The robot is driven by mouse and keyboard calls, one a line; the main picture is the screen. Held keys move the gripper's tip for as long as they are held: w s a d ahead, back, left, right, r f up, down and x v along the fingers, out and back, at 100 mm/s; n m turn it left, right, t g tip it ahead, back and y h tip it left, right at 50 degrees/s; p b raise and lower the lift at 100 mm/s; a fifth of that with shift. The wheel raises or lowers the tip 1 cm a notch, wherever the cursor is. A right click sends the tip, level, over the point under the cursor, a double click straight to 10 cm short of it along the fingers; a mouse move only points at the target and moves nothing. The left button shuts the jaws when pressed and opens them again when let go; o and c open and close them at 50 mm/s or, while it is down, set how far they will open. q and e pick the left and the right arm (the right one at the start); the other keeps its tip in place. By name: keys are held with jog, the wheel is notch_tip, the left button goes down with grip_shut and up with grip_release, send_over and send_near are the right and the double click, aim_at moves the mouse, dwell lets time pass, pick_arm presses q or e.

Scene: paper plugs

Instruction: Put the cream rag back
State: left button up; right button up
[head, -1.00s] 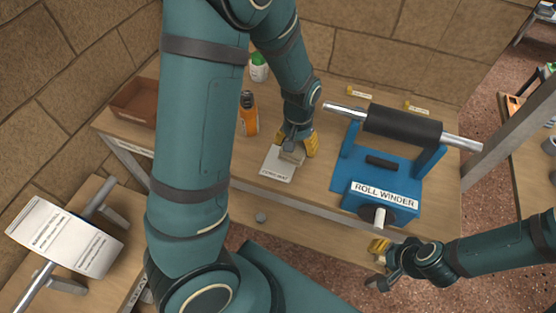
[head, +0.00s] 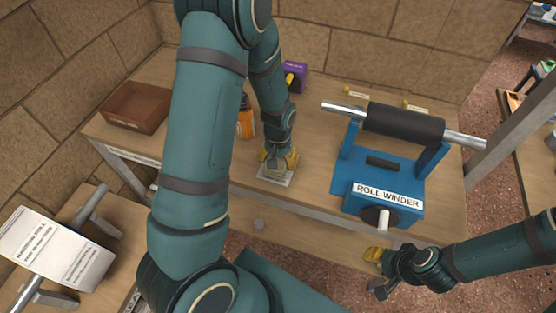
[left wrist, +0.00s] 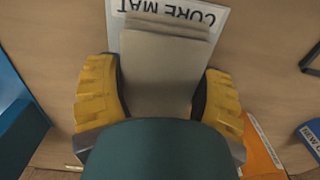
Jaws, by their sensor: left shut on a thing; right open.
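The cream rag (left wrist: 160,65) is a folded, layered pale cloth between the yellow fingers of my left gripper (left wrist: 160,85) in the left wrist view. In the head view, my left gripper (head: 278,162) is low over the white core mat (head: 286,181) near the table's front edge, mostly hiding the rag. The mat also shows behind the rag in the left wrist view (left wrist: 221,17). I cannot tell whether the rag touches the mat. My right gripper (head: 374,270) is open and empty in front of the table, below the roll winder.
The blue roll winder (head: 385,182) stands right of the mat. An orange bottle (head: 245,125) is close to my left arm. A purple box (head: 295,72) stands at the back and a brown tray (head: 136,108) at the left.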

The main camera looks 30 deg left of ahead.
pick_arm(q)
jog(key=shift+f, duration=0.15)
jog(key=o, duration=1.1)
jog(key=shift+r, duration=0.2)
notch_tip(320, 180, up, 12)
jog(key=p, duration=0.3)
